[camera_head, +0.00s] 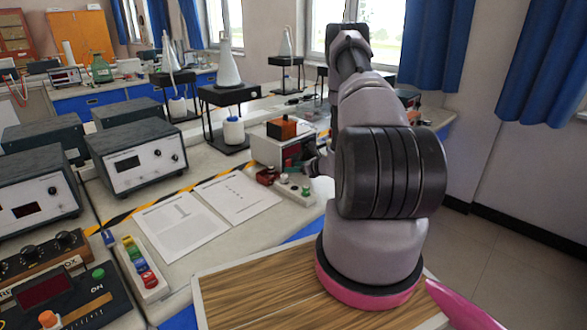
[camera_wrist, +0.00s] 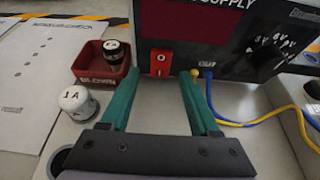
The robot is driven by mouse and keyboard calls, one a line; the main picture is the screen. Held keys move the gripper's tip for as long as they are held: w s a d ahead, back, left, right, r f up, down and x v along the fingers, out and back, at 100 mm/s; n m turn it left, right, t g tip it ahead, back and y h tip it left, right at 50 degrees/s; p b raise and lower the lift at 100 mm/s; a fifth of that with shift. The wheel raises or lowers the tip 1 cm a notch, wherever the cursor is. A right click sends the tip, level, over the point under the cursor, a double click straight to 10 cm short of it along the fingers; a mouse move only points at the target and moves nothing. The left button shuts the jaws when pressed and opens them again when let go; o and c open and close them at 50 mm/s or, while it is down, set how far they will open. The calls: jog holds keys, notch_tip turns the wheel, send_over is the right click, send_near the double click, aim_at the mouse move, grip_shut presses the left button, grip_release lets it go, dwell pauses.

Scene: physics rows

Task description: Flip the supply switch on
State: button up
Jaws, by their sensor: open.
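The supply (camera_wrist: 215,32) is a dark-fronted box at the top of the wrist view, with "SUPPLY" lettering cut off by the edge. In the head view the supply (camera_head: 265,150) stands on the bench left of my arm, partly hidden by it. Its red switch (camera_wrist: 160,62) is low on the front, with small white marks; I cannot tell its position for sure. My gripper (camera_wrist: 160,76) is open and empty. Its two green fingers point at the front, one on each side of the switch in the picture. Contact with the panel cannot be made out.
A red tray (camera_wrist: 104,70) marked "BLOWN" holds a dark fuse with a pale cap. A white cap marked "1 A" (camera_wrist: 75,100) is left of the fingers. Yellow (camera_wrist: 240,122) and blue leads run right from plugs close by the right finger. Paper sheets (camera_head: 183,226) lie left.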

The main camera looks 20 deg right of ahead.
jog(key=shift+w+a+f, duration=0.15)
jog(key=shift+w, duration=0.25)
grip_shut()
jog(key=shift+f+t, duration=0.35)
jog(key=shift+t, duration=0.25)
jog(key=shift+f+t+y, duration=0.1)
jog(key=shift+t+y, duration=0.4)
jog(key=shift+t, duration=0.2)
grip_release()
jog(key=v, duration=1)
jog(key=shift+s, duration=0.4)
